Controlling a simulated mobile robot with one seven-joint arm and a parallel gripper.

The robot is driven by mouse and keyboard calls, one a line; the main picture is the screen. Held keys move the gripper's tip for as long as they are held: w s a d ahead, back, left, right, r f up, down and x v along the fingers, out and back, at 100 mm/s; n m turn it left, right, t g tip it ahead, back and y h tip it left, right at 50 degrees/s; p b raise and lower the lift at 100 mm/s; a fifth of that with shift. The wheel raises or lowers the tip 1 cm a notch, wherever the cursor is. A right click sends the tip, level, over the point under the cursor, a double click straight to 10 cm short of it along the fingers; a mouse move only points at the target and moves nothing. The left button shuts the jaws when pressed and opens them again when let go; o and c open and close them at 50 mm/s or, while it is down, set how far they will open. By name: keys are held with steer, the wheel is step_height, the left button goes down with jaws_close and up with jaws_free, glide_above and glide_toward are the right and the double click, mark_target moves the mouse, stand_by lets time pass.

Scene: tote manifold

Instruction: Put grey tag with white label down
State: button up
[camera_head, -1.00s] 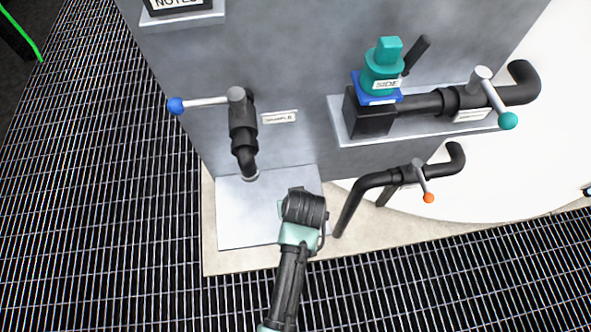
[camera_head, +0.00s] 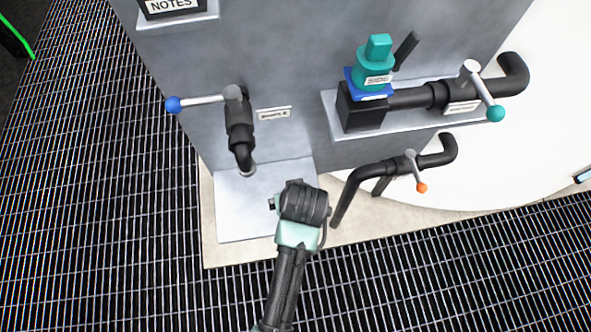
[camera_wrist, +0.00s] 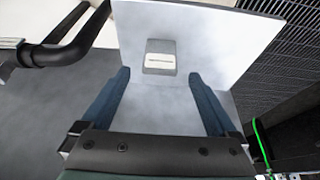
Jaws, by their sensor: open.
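The grey tag with white label (camera_wrist: 159,57) lies on the pale metal plate (camera_wrist: 215,30) in the wrist view, its label facing up. My gripper (camera_wrist: 158,80) is open, with its two blue fingers apart. The tag is in line with the gap between the fingers, just beyond their tips, and appears clear of both. In the head view my gripper's fingers are mostly hidden behind my wrist, over the right part of the plate (camera_head: 240,215). The tag cannot be made out there.
A valve with a blue-ended handle (camera_head: 203,101) has a spout over the plate's back. A black pipe with an orange-ended handle (camera_head: 375,172) stands close right of my wrist. A shelf (camera_head: 430,113) carries a teal-topped fitting (camera_head: 373,70). Dark grating surrounds the base.

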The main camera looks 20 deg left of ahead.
steer(key=p+v, duration=0.1)
steer(key=v, duration=0.5)
steer(key=shift+s, duration=0.1)
stand_by(0.4)
